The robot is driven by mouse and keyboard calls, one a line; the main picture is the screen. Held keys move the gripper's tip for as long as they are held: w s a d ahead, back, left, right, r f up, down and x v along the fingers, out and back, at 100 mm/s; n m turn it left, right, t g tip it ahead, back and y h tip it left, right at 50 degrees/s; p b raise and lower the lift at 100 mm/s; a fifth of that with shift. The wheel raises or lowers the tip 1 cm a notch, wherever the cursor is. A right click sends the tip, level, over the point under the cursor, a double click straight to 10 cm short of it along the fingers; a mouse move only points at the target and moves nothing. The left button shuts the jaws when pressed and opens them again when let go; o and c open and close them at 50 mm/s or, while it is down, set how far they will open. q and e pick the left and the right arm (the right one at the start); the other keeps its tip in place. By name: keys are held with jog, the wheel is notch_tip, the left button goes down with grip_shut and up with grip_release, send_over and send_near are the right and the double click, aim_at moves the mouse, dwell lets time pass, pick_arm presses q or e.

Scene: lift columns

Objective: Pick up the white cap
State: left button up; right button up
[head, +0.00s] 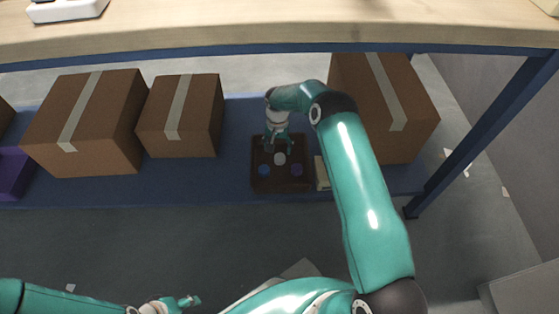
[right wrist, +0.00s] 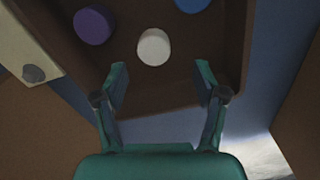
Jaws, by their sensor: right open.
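The white cap (head: 280,158) sits in a dark brown tray (head: 262,184) on the blue lower shelf. In the right wrist view the white cap (right wrist: 153,47) stands just beyond the fingertips, roughly centred between them. My right gripper (head: 277,143) is over the tray at its far side; in the right wrist view it (right wrist: 160,90) is open, with nothing between its fingers. My left gripper (head: 188,301) is low at the bottom of the head view, away from the tray; its jaw state is too small to tell.
A blue cap (head: 264,170) and a purple cap (head: 296,170) flank the white one nearby. A pale box (head: 321,172) is beside the tray. Cardboard boxes (head: 180,125) stand left, and another (head: 400,100) right. A wooden tabletop (head: 280,30) overhangs the shelf.

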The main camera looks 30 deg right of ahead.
jog(key=f, duration=0.1)
jog(key=f+b, duration=0.1)
jog(key=f, duration=0.1)
jog(key=f+b, duration=0.1)
jog(key=shift+s+d+f, duration=0.25)
jog(key=shift+d+f, duration=0.05)
jog(key=shift+f, duration=0.05)
jog(key=shift+f+b, duration=0.35)
jog(key=c, duration=1.1)
